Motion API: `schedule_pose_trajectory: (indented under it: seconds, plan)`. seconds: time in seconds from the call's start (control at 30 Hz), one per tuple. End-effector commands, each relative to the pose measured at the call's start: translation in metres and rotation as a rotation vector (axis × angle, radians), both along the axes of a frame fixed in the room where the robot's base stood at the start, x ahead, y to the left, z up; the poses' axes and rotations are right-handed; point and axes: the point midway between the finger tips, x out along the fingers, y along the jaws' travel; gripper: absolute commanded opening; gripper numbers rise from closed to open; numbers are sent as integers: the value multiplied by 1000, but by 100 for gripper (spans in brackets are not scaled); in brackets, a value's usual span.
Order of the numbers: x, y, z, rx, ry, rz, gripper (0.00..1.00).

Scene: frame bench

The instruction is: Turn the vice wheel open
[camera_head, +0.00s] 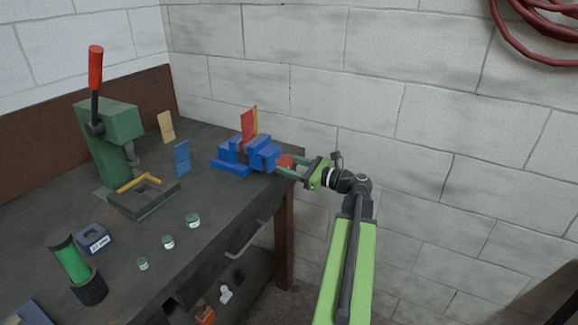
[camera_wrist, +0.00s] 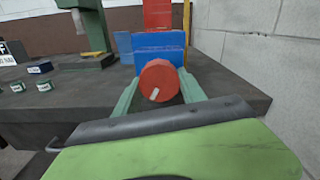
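The blue vice (camera_head: 262,153) sits near the far right corner of the dark bench, with its blue body also in the wrist view (camera_wrist: 150,48). Its red vice wheel (camera_head: 285,161) faces my gripper. In the wrist view the wheel (camera_wrist: 158,82) is a red disc with a short white mark, tilted, low on its face. My gripper (camera_head: 288,166) reaches in from the right, past the bench edge. Its two green fingers (camera_wrist: 159,86) lie along the left and right sides of the wheel and seem to touch it. The far fingertips are partly hidden.
A red plate and a yellow strip (camera_head: 255,120) stand upright at the vice. A green press (camera_head: 117,135) with a red-handled lever and a grey tray (camera_head: 150,200) stand left. Several small jars (camera_head: 193,220) lie nearer. A block wall (camera_head: 450,150) rises close on the right.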

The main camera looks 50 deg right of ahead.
Motion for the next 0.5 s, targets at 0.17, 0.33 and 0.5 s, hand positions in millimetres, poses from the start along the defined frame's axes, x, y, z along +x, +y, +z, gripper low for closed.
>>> schedule_pose_trajectory:
  seconds: [0.17, 0.33, 0.5]
  plan:
    - [0, 0, 0, 0, 0, 0, 11]
    - [0, 0, 0, -6, -1, 0, 7]
    - [-1, 0, 0, -44, -11, 0, 7]
